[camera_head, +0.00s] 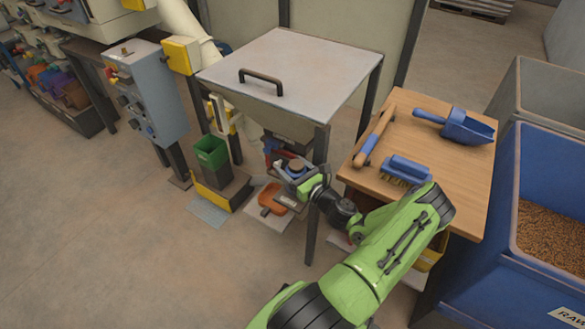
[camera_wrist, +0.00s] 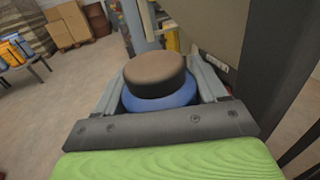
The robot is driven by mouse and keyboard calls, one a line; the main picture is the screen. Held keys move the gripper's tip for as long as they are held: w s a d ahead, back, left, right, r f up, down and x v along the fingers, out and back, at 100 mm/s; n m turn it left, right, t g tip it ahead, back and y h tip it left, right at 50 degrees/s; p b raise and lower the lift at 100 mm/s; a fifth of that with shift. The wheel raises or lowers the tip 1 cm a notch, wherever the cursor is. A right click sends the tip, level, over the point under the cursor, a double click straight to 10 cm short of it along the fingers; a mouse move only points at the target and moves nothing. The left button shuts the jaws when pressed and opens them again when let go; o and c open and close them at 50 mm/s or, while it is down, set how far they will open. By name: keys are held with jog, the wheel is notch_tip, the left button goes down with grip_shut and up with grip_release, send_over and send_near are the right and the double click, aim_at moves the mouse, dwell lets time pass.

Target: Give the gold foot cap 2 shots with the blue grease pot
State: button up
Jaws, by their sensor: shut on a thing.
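The blue grease pot (camera_wrist: 160,99) sits between the two grey fingers of my gripper (camera_wrist: 158,82) in the wrist view. Its round top is brown above a black band, with blue showing below. My gripper is shut on the pot. In the head view my gripper (camera_head: 296,174) and the pot's brown top (camera_head: 296,165) are beside the front leg of the grey-topped hopper stand, low under its edge. I cannot pick out the gold foot cap for certain in either view.
The hopper stand (camera_head: 290,62) and its dark front leg (camera_head: 315,215) are close to my gripper. A wooden table (camera_head: 455,175) with a blue scoop (camera_head: 460,128) and blue brush (camera_head: 408,167) stands to the right. A green bin (camera_head: 211,152) stands left. Open floor lies front left.

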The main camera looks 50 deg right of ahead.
aim_at(292, 161)
jog(key=shift+r, duration=0.1)
jog(key=shift+r+p, duration=0.75)
jog(key=shift+p, duration=0.1)
jog(key=shift+r, duration=0.1)
notch_tip(292, 161, up, 5)
jog(key=p, duration=0.4)
jog(key=shift+p, duration=0.4)
